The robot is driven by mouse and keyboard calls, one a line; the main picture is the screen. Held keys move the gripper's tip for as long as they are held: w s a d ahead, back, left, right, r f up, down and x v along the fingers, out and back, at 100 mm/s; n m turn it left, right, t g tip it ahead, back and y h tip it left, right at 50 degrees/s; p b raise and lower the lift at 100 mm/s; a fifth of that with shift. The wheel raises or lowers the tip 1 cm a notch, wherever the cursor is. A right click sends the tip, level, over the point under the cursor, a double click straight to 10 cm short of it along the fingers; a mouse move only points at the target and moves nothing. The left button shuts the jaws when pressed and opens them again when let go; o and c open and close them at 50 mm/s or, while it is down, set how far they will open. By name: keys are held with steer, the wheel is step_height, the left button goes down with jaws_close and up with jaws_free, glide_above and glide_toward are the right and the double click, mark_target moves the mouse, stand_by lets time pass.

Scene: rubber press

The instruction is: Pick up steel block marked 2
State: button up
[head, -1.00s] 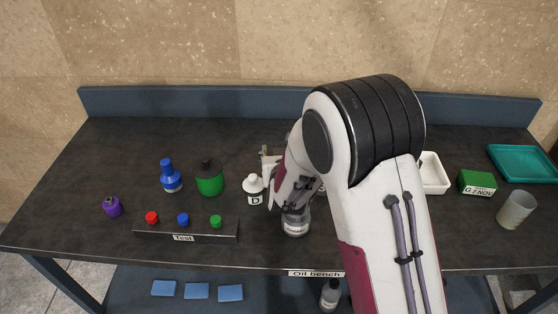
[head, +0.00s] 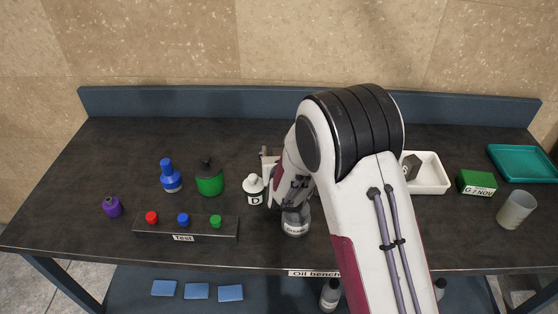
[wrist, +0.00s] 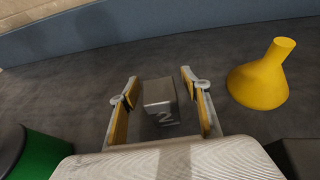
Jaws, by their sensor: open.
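The steel block marked 2 (wrist: 159,93) shows in the wrist view as a grey block with a pale "2" on its near face. It stands on the dark bench top between the two fingers of my gripper (wrist: 157,88). The fingers are apart, with yellowish inner pads, and a gap shows on each side of the block.
In the wrist view a yellow flask (wrist: 262,78) stands close right of my gripper and a green container (wrist: 35,150) at lower left.

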steer(key=shift+x, duration=1.1)
jaws_close()
steer(key=shift+r, duration=0.15)
